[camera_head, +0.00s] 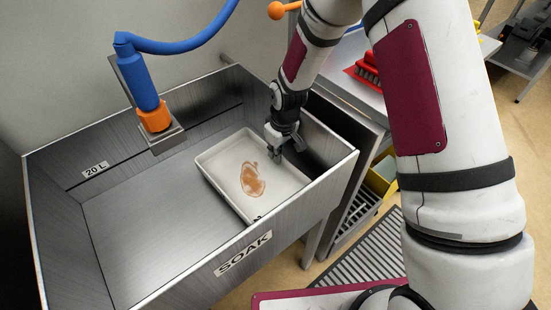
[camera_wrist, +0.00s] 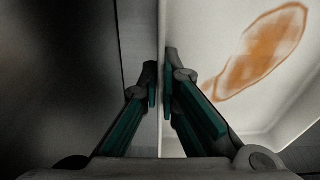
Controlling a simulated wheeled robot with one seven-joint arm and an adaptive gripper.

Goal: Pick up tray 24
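A white rectangular tray (camera_head: 222,160) lies at the right side of a metal sink marked SOAK. An irregular orange-brown stain marks its floor. A small dark mark on its front edge is too small to read, so I cannot confirm the number. My gripper (camera_head: 275,148) reaches down at the tray's right side, by the sink's right wall. In the wrist view, my gripper's fingers (camera_wrist: 161,85) stand on either side of the tray's thin wall, close together, and look shut on it. The stained tray floor (camera_wrist: 225,40) lies to the right there.
The sink (camera_head: 130,230) has bare floor left of the tray. A blue hose nozzle with an orange collar (camera_head: 154,117) hangs at the back wall. A table with a red brush (camera_head: 369,70) and a yellow bin (camera_head: 381,178) stand to the right.

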